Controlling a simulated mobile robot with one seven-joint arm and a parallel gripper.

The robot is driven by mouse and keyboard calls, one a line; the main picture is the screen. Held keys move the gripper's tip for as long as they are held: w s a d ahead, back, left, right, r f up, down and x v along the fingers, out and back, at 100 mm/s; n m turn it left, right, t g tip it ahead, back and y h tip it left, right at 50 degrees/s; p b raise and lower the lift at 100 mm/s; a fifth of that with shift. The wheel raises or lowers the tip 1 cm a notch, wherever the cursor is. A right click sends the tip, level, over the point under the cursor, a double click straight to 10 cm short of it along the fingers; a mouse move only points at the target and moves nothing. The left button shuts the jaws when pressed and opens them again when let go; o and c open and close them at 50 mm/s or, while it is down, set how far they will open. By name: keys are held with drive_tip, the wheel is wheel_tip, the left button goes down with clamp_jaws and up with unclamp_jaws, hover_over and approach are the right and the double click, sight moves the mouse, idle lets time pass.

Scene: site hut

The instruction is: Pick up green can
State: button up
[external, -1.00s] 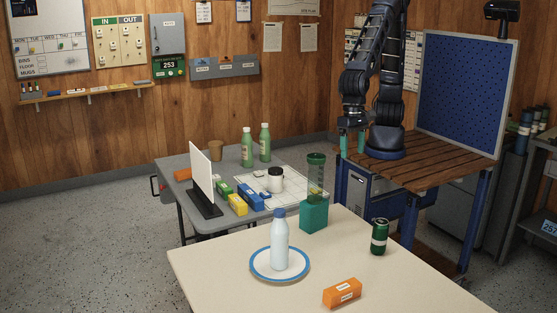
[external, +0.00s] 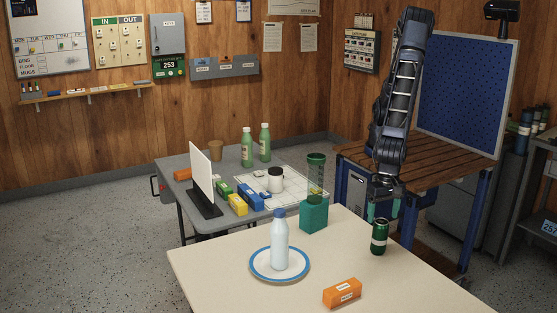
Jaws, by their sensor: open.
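The dark green can (external: 379,237) with a pale band stands upright on the right part of the cream table (external: 215,264). My gripper (external: 383,211) is open, with its teal fingers pointing down. In the picture it is just above and behind the can, and the can's top overlaps the lower fingers. I cannot tell how far apart they are in depth. Nothing shows between the fingers.
Also on the cream table are a teal container (external: 313,216), a pale bottle (external: 279,244) on a blue-rimmed plate (external: 260,274), and an orange box (external: 342,292). A grey table (external: 176,166) behind holds green bottles (external: 264,143) and several boxes. The table around the can is clear.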

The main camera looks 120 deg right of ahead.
sight(380, 233)
drive_tip(key=f, duration=0.8)
drive_tip(key=shift+s+d+f, duration=0.1)
drive_tip(key=shift+s+d, duration=0.05)
drive_tip(key=shift+d, duration=0.15)
drive_tip(key=shift+c, duration=0.4)
drive_tip(key=c, duration=1)
